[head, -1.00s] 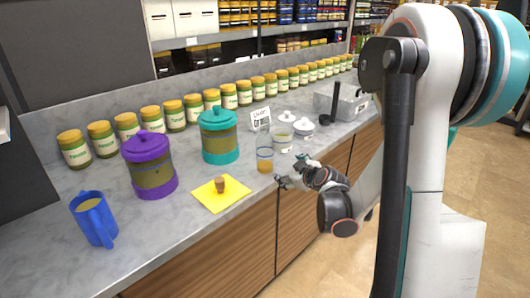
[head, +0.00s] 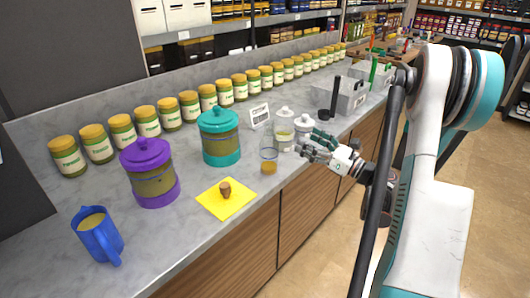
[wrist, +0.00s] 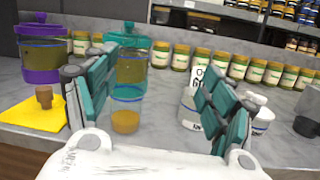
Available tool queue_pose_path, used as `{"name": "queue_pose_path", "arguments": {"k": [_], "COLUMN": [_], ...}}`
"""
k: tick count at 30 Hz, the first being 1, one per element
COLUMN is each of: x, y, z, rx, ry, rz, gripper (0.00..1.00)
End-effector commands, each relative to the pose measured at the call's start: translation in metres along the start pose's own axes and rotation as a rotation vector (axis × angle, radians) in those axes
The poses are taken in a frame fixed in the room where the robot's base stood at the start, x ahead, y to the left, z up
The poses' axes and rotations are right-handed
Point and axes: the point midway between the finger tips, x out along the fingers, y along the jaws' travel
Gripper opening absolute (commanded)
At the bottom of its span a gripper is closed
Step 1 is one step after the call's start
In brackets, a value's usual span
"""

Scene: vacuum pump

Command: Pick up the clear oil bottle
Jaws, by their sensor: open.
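A clear bottle (head: 269,160) with amber liquid at its bottom and a blue band stands upright on the grey counter. In the wrist view the clear bottle (wrist: 125,120) shows just right of the left finger, with the teal-lidded canister behind it. My gripper (head: 312,144) is open and empty, to the right of the bottle and apart from it, over the counter's front edge. In the wrist view the open fingers (wrist: 158,85) frame the counter. A clear jar with a white lid (head: 284,132) stands behind the bottle; the right finger partly hides it in the wrist view.
A teal-lidded canister (head: 220,140) and a purple-lidded canister (head: 150,175) stand left of the bottle. A yellow mat (head: 240,197) bears a brown cork-like piece. A blue jug (head: 98,237) stands at front left. Several labelled jars line the back. A white lidded pot (head: 304,130) stands near my gripper.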

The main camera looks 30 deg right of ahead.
Motion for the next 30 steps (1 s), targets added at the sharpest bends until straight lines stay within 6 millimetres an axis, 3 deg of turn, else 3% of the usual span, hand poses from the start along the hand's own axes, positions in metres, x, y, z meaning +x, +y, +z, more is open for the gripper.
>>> {"name": "queue_pose_path", "arguments": {"k": [3,8,21,30], "x": [-0.015,-0.02,0.05,0.067], "y": [0.013,0.022,0.032,0.035], "z": [-0.03,-0.049,-0.064,-0.067], "rx": [-0.053,-0.074,-0.074,-0.074], "ry": [0.121,0.188,0.19,0.189], "rz": [0.086,0.137,0.14,0.138], "gripper": [0.77,0.77,0.77,0.77]}}
